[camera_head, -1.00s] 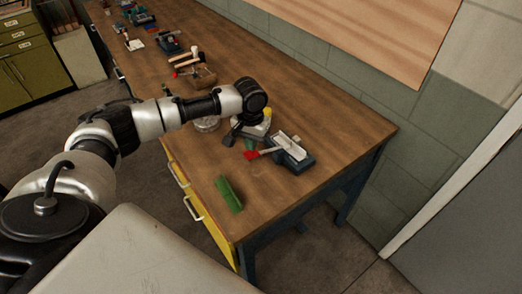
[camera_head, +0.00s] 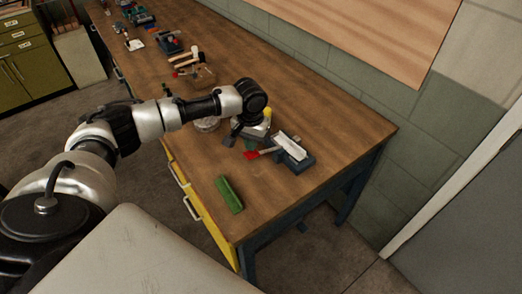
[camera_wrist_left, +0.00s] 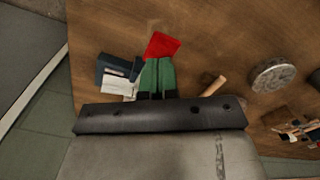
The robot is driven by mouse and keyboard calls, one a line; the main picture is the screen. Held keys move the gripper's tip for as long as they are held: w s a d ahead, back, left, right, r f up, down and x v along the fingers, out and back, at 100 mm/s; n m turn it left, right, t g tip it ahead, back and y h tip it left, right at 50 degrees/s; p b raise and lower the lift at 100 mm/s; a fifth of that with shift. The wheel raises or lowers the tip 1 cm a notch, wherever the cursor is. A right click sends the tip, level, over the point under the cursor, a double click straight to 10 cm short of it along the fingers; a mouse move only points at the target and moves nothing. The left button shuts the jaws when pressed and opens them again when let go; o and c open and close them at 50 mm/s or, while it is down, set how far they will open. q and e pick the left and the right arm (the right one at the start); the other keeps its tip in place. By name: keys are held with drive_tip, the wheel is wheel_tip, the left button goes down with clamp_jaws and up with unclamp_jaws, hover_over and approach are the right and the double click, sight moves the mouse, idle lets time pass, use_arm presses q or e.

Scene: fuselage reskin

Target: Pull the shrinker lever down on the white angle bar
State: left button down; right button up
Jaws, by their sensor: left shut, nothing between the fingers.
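The shrinker (camera_head: 303,163) is a dark blue-grey block near the right end of the bench, with the white angle bar (camera_head: 290,147) on top. Its lever has a red handle (camera_head: 252,155) that points left, low over the bench. My left gripper (camera_head: 250,144) is shut and empty, its green fingertips just behind the red handle. In the left wrist view the green fingers (camera_wrist_left: 157,65) lie side by side, close to the red handle (camera_wrist_left: 162,46). I cannot tell whether they touch it. The shrinker (camera_wrist_left: 118,68) and white bar (camera_wrist_left: 117,87) are partly hidden there. My right gripper is out of view.
A green block (camera_head: 229,194) lies near the front edge of the bench (camera_head: 285,205). A round metal tin (camera_head: 207,124) and a mallet (camera_head: 190,59) with other tools are farther left. The bench's front right corner is clear.

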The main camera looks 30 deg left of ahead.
sight(252, 158)
use_arm(q)
drive_tip(key=shift+s+f+b, duration=0.1)
drive_tip(key=shift+f+b, duration=1.05)
drive_tip(key=shift+f, duration=2.5)
drive_tip(key=shift+r, duration=0.1)
wheel_tip(252, 158, up, 11)
drive_tip(key=p, duration=1.2)
